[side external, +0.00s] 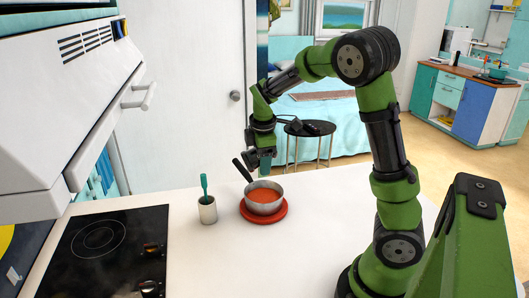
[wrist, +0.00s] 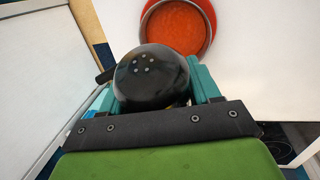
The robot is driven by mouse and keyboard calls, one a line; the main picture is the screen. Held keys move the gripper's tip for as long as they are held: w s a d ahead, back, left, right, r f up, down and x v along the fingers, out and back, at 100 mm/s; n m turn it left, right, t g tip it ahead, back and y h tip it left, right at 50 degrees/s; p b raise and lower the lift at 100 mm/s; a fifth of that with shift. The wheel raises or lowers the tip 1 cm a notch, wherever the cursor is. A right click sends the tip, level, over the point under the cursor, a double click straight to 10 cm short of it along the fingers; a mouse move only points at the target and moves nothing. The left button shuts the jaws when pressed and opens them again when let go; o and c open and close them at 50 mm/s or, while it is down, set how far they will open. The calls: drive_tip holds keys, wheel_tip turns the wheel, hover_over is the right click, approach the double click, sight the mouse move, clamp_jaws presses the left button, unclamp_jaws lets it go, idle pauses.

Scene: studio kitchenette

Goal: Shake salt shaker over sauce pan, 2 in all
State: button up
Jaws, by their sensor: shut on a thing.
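My gripper (side external: 258,160) is beyond the saucepan in the side external view, above the level of its rim. In the wrist view my gripper (wrist: 163,85) is shut on the salt shaker (wrist: 153,78), whose rounded black cap with small holes faces the camera. The shaker's body is mostly hidden, and I cannot tell its exact tilt. The saucepan (side external: 246,206) is metal, holds orange-red sauce (side external: 264,195), and has a dark handle pointing up and left. In the wrist view the sauce (wrist: 178,28) shows just past the shaker.
The pan stands on a round red trivet (side external: 264,219) on the white counter (side external: 330,215). A pale cup (side external: 208,211) with a teal utensil (side external: 204,184) stands left of it. A black cooktop (side external: 110,250) and an overhanging range hood (side external: 60,110) are at the left.

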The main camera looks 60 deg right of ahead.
sight(247, 163)
drive_tip(key=t+y, duration=0.1)
drive_tip(key=w+a+f+t+y, duration=0.1)
drive_tip(key=t+y, duration=0.1)
drive_tip(key=shift+w+a+f+y, duration=0.3)
drive_tip(key=shift+w+a, duration=0.05)
drive_tip(key=shift+w, duration=0.05)
drive_tip(key=t+y, duration=0.1)
drive_tip(key=t, duration=0.1)
drive_tip(key=m+t+y, duration=0.1)
drive_tip(key=shift+w+a+r+y, duration=0.1)
drive_tip(key=shift+w+a+y, duration=0.2)
drive_tip(key=shift+a, duration=0.05)
drive_tip(key=shift+w+a+r+t+y, duration=0.1)
drive_tip(key=shift+w+a+t+y, duration=0.1)
drive_tip(key=shift+t+y, duration=0.4)
drive_tip(key=shift+w+a+r+t+y, duration=0.1)
drive_tip(key=shift+w+a+t+y, duration=0.05)
drive_tip(key=shift+t+y, duration=0.45)
wheel_tip(247, 163, down, 3)
drive_tip(key=shift+f, duration=0.1)
